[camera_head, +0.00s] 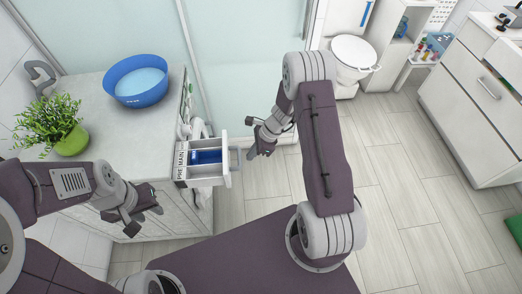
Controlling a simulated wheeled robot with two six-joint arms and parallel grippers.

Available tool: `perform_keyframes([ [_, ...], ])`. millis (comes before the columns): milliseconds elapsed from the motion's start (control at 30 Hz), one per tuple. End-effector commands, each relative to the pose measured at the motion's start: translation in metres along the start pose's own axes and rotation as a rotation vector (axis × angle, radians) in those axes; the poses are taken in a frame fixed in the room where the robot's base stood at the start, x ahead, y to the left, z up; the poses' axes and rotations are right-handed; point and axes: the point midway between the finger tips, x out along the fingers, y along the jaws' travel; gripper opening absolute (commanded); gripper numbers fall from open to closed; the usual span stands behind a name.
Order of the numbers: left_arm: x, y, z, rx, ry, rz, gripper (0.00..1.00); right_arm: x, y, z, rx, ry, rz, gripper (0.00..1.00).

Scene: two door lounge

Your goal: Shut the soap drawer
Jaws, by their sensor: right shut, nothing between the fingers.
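The soap drawer (226,166) is pulled out from the front of the white machine (188,105). It is a white tray with a blue insert (206,157) and a pale handle at its outer end. My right gripper (256,155) is shut and empty, just to the right of the drawer's outer end, with a small gap seeming to show between them. My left gripper (150,208) is to the lower left of the drawer, over the front of the counter and apart from the drawer. Its fingers are too unclear to tell open from shut.
A blue basin (136,81) and a green potted plant (56,122) stand on the counter (105,127). A toilet (352,55) is at the back, and a white cabinet (468,90) at the right. The tiled floor (395,180) between is clear.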

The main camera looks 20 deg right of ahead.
Motion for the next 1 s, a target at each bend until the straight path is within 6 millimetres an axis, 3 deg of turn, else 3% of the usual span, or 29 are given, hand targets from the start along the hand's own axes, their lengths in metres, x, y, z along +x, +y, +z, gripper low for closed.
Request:
perform_keyframes([
  [133, -0.003, 0.0, 0.0, 0.0, 0.0, 0.0, 0.36, 0.002, 0.0, 0.011, 0.0, 0.001, 0.0, 0.0],
  [667, -0.003, 0.0, 0.0, 0.0, 0.0, 0.0, 0.36, 0.007, 0.0, 0.02, -0.001, 0.001, 0.001, 0.0],
  [867, -0.004, 0.0, 0.0, 0.0, 0.0, 0.0, 0.36, 0.022, 0.001, 0.051, -0.004, -0.001, 0.004, 0.0],
  [1000, -0.008, 0.0, -0.001, 0.0, 0.0, 0.0, 0.36, 0.036, 0.001, 0.082, -0.006, -0.001, 0.002, 0.0],
])
